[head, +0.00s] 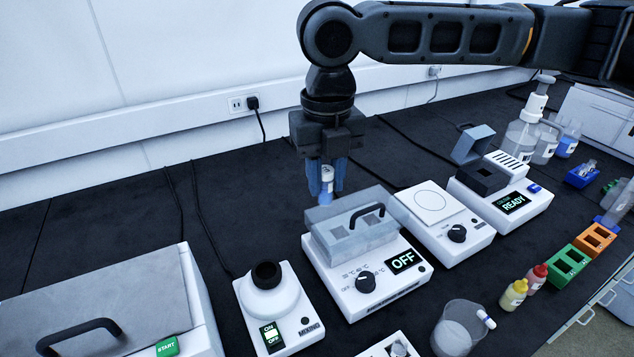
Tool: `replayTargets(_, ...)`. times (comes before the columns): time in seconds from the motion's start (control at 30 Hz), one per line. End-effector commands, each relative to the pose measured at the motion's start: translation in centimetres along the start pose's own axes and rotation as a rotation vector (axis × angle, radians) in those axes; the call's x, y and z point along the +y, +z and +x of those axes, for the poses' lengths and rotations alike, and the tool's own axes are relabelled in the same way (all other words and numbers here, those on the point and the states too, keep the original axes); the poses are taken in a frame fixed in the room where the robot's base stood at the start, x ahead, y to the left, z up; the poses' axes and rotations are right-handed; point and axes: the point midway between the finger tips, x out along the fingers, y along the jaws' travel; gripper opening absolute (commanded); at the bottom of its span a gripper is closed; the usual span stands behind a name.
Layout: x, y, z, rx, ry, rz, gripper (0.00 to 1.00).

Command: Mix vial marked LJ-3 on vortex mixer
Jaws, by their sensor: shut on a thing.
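My gripper (326,188) points down with its blue fingers shut on a small vial (327,174), which shows as a pale and blue piece between them. Its marking cannot be read at this size. The gripper appears above and behind the lidded heater block, clear of the vortex mixer. The vortex mixer (283,309) stands at the lower middle, left of the heater. It is a white unit with a black round cup (267,275) on top, an ON/OFF switch and a label that seems to read MIXING. The cup looks empty.
The heater (375,285) shows OFF under a clear lid with a black handle. A white plate device (440,222) and a unit reading READY (508,205) stand to its right. A large lidded machine (105,300) fills the lower left. Bottles, racks and a beaker (458,328) occupy the right front.

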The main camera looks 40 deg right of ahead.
Motion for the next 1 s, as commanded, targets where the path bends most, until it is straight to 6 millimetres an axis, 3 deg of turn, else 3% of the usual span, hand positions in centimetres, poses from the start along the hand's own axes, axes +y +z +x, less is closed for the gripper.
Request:
replayTargets(0.7, 0.1, 0.0, -4.8, 0.000, 0.001, 0.001, 0.00)
replayTargets(1.0, 0.0, 0.0, -4.9, 0.000, 0.001, 0.000, 0.00)
